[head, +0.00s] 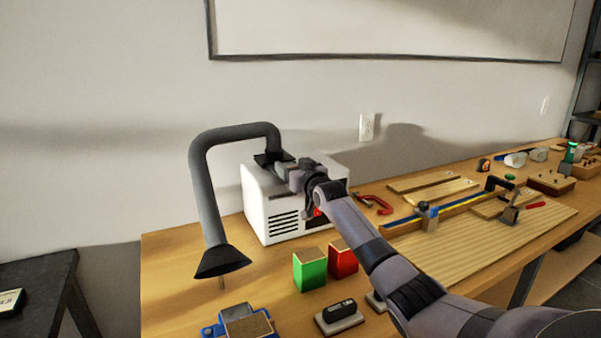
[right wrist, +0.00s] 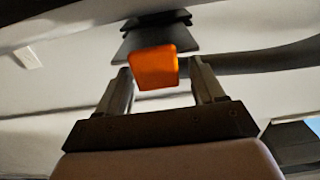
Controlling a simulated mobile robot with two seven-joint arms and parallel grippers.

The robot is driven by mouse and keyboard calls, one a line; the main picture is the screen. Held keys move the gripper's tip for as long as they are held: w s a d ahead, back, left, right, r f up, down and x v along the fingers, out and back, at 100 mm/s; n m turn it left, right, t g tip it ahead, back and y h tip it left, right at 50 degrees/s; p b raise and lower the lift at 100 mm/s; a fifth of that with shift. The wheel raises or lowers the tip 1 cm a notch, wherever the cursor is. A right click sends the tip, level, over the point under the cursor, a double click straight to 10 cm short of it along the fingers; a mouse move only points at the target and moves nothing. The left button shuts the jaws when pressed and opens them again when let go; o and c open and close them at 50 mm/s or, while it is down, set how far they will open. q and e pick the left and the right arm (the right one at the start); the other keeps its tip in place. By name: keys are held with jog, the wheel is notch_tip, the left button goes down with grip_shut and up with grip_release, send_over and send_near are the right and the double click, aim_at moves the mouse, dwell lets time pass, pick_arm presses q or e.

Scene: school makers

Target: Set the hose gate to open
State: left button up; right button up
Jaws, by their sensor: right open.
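A white box-shaped extractor unit (head: 268,205) with side vents stands on the bench. A grey hose (head: 205,185) rises from its top, bends over and hangs down to a black hood. A dark gate plate (right wrist: 158,42) with an orange tab (right wrist: 153,68) shows in the right wrist view. My right gripper (head: 284,168) is at the top of the unit, beside the hose's lower end, and hides part of the gate in the head view. Its two fingers (right wrist: 160,80) are apart, one on each side of the orange tab. Contact cannot be told. My left gripper is not in view.
A green block (head: 310,270) and a red block (head: 343,259) stand in front of the unit, near my right arm. A red clamp (head: 376,204) and wooden boards (head: 440,192) lie to the right. The wall is close behind the unit.

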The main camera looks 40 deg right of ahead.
jog(key=shift+v, duration=2.85)
